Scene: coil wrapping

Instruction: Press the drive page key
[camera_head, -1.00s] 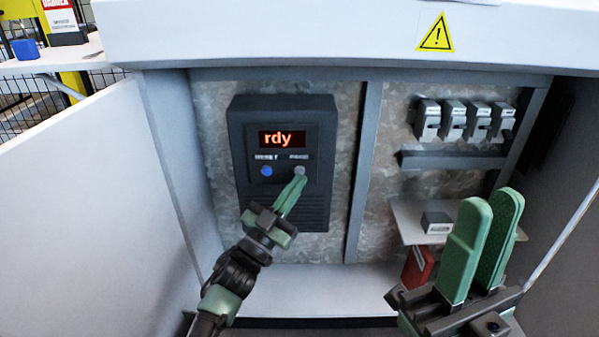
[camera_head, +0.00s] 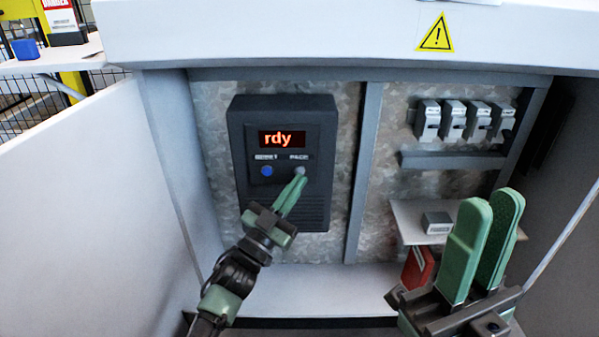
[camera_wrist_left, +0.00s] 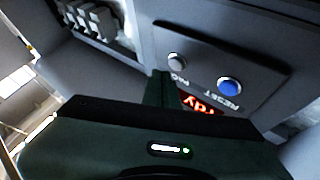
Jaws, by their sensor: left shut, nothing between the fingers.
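The dark drive unit (camera_head: 283,208) is mounted on the cabinet's back panel, and its display (camera_head: 281,139) reads "rdy" in orange. Below the display are a blue key (camera_head: 266,171) on the left and the grey page key (camera_head: 299,171) on the right. In the left wrist view the page key (camera_wrist_left: 177,62) and the blue key (camera_wrist_left: 229,88), labelled RESET, both show. My left gripper (camera_head: 301,180) is shut and empty, its fingertips at the page key's lower edge; I cannot tell whether they touch it. My right gripper (camera_head: 495,200) is open and empty at the right front.
A vertical post (camera_head: 364,170) divides the cabinet right of the drive. Several grey breakers (camera_head: 453,120) sit at the upper right, above a small shelf (camera_head: 408,222) with a grey block (camera_head: 436,223). A red item (camera_head: 418,266) stands below.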

